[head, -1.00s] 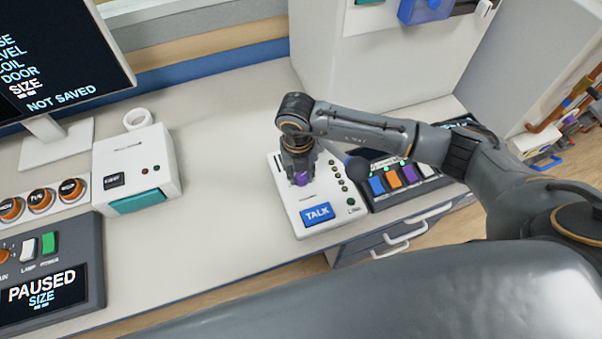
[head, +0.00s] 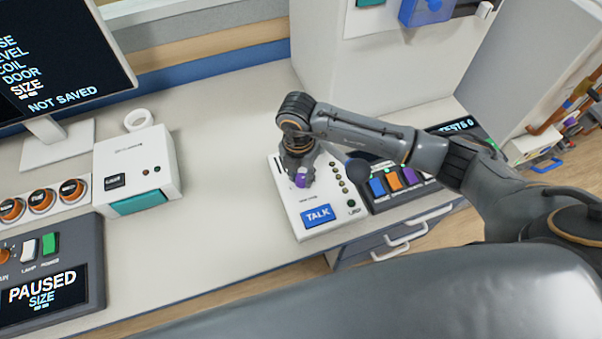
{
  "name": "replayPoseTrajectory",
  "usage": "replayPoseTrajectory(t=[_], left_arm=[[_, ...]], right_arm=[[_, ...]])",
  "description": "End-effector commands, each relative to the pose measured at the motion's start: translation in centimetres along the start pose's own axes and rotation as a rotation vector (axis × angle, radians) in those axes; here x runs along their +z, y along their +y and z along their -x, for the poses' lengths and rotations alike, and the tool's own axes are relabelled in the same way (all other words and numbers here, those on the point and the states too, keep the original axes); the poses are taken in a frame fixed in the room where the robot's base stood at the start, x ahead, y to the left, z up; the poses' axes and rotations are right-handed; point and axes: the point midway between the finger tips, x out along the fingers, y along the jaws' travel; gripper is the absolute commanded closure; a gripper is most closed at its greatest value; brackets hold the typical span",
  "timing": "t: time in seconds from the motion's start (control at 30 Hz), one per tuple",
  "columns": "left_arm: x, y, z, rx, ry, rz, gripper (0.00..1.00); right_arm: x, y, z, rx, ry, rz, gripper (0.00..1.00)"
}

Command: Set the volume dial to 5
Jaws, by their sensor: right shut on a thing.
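A white intercom box (head: 310,233) with a blue TALK button (head: 318,215) stands on the counter near its front edge. A purple dial (head: 300,181) on it shows only in part under my right gripper (head: 299,176). The gripper points down and is shut on this dial; its fingers hide most of it. A column of small round lamps (head: 336,178) runs along the right of the box. The dial's pointer and number marks are too hidden or small to read. My left gripper is not in view.
A dark panel with coloured switches (head: 394,180) stands close on the right. A white box with a teal front (head: 138,165), a monitor (head: 62,60) and a dark console (head: 70,255) are at left. The counter (head: 225,150) between is clear.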

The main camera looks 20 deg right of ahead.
Motion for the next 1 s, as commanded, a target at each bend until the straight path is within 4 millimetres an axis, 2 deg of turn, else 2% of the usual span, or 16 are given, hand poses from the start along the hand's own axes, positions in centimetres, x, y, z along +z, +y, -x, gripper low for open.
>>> replayPoseTrajectory(t=[0.37, 0.4, 0.5, 0.83, 1.0], left_arm=[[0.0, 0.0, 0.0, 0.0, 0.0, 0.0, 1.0], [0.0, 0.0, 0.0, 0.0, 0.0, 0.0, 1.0], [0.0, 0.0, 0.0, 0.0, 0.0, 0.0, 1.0], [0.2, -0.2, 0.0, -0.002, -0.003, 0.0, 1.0], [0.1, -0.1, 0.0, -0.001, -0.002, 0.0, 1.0]], right_arm=[[0.0, 0.0, 0.0, 0.0, 0.0, -0.009, 1.0], [0.0, 0.0, 0.0, 0.0, 0.0, -0.008, 0.7], [0.0, 0.0, 0.0, 0.0, 0.0, -0.008, 0.5], [0.0, 0.0, 0.2, 0.001, 0.0, -0.006, 0.49], [0.1, 0.1, 2.0, 0.004, -0.002, -0.006, 0.49]])
